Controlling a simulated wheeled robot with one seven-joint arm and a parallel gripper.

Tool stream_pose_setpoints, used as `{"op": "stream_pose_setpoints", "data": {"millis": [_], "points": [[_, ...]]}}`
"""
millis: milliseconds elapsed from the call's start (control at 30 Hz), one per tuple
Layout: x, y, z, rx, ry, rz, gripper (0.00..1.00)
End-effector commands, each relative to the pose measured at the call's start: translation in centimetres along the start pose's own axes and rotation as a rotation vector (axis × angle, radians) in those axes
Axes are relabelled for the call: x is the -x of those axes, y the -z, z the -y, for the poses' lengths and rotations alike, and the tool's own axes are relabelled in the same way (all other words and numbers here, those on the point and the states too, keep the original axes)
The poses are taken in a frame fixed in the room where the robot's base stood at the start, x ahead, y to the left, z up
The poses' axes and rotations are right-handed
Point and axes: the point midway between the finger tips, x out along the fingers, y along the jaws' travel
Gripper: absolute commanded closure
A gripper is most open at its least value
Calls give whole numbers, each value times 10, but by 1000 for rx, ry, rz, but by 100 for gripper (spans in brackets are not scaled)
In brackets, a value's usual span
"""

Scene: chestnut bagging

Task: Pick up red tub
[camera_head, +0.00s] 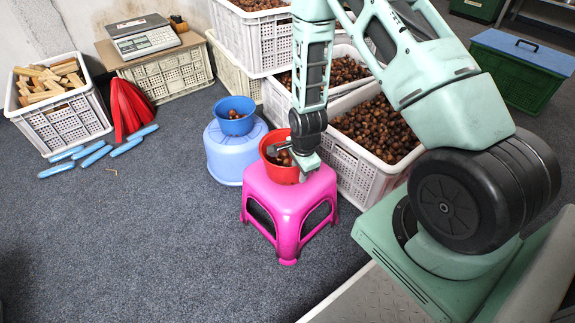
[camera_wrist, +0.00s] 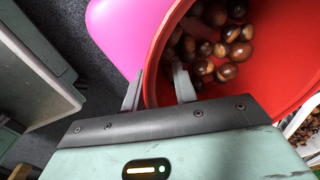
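The red tub (camera_head: 281,174) stands upright on the pink stool (camera_head: 290,200) and holds several chestnuts. In the wrist view the tub (camera_wrist: 270,88) fills the upper right, with chestnuts (camera_wrist: 215,40) inside. My gripper (camera_wrist: 158,88) is at the tub's rim. One finger is outside the wall and the other is inside, with the rim between them. The fingers look apart, with a gap around the wall. In the head view my gripper (camera_head: 284,151) reaches down over the tub and hides part of it.
A blue tub (camera_head: 234,125) stands on a light blue stool (camera_head: 228,160) just behind. White crates of chestnuts (camera_head: 360,185) are close on the right. The front-left floor is clear.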

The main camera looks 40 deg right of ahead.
Motion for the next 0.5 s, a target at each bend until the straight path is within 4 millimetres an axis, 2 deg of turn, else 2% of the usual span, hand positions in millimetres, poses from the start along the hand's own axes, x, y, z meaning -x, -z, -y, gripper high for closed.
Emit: {"op": "stream_pose_setpoints", "data": {"millis": [33, 100, 300, 333, 400, 433, 500], "points": [[-11, 0, -1, 1, -2, 0, 72], [-15, 0, -1, -1, -1, 0, 72], [-14, 0, 0, 0, 0, 0, 72], [-14, 0, 0, 0, 0, 0, 77], [-14, 0, 0, 0, 0, 0, 97], [-14, 0, 0, 0, 0, 0, 100], [-14, 0, 0, 0, 0, 0, 100]]}}
